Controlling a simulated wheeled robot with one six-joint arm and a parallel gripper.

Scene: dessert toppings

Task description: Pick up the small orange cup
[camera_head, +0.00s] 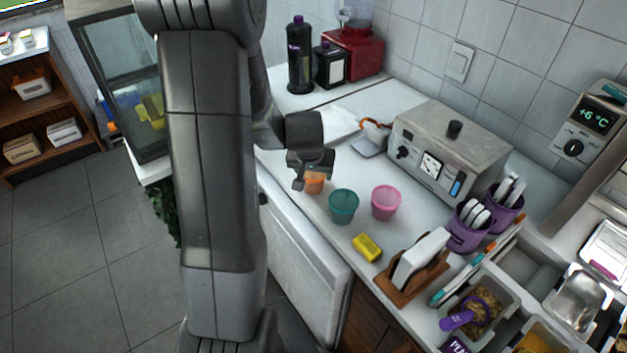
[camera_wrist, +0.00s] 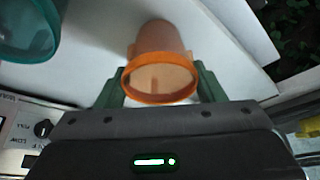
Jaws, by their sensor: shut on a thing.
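The small orange cup (camera_head: 315,184) is at the left end of a row of cups on the white counter, partly hidden by my gripper (camera_head: 313,172). In the wrist view the orange cup (camera_wrist: 160,78) sits between the two green fingers of my gripper (camera_wrist: 160,82), one finger against each side, with its open rim facing the camera. My gripper is shut on the cup. I cannot tell whether the cup touches the counter or is lifted off it.
A teal cup (camera_head: 343,206) and a pink cup (camera_head: 386,202) stand just right of the orange cup. A yellow sponge (camera_head: 367,247) lies in front of them. A grey appliance (camera_head: 447,150) stands behind. Purple holders (camera_head: 468,232) and a wooden rack (camera_head: 413,278) stand farther right.

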